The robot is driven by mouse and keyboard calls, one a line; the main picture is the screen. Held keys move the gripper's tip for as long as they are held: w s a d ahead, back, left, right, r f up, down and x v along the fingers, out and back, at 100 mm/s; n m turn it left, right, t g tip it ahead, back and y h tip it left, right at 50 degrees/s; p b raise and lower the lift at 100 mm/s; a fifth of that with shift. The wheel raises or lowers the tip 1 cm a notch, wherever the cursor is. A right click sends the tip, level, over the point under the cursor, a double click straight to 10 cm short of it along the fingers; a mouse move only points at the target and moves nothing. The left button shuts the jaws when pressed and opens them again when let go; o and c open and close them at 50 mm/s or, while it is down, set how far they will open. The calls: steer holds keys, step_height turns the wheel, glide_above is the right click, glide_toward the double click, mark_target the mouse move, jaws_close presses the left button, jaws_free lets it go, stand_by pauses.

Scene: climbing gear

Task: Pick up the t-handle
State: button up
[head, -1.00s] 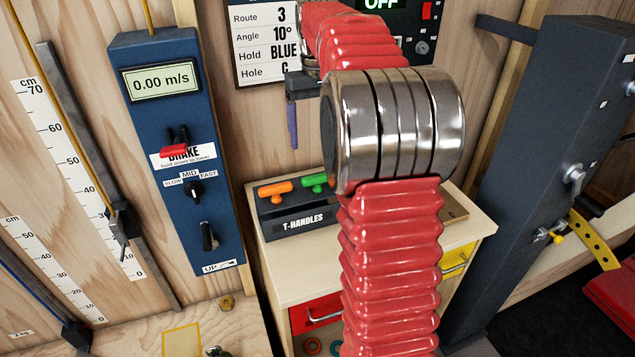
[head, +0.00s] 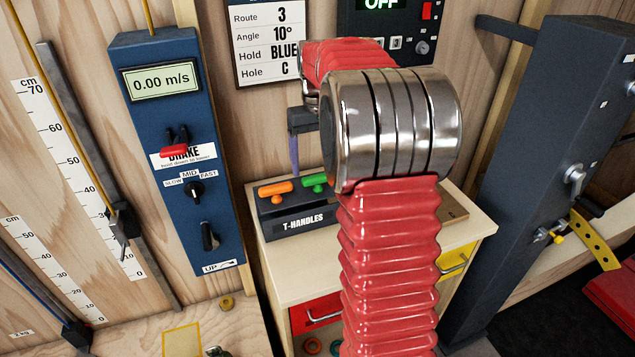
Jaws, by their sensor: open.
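An orange t-handle (head: 275,188) and a green t-handle (head: 315,180) stand in a dark holder (head: 300,222) labelled "T-HANDLES", on top of a small wooden cabinet. My gripper (head: 295,155) hangs above and behind the holder, pointing down, partly hidden by my red arm and its metal joint. One purple-grey finger shows. The gripper is open and apart from the handles. Whatever lies right of the green handle is hidden behind my arm.
The cabinet top (head: 300,275) is clear in front of the holder. A blue winch panel (head: 180,150) stands at left. A dark grey post (head: 550,130) with a yellow strap stands at right. A route card (head: 268,40) hangs on the wall behind.

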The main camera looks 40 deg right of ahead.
mark_target(317, 174)
steer(key=shift+w+d+f, duration=0.1)
steer(key=shift+f, duration=2.4)
steer(key=shift+c, duration=0.7)
steer(key=c, duration=0.8)
steer(key=shift+r, duration=0.1)
steer(key=shift+c, duration=0.2)
step_height(317, 174, up, 18)
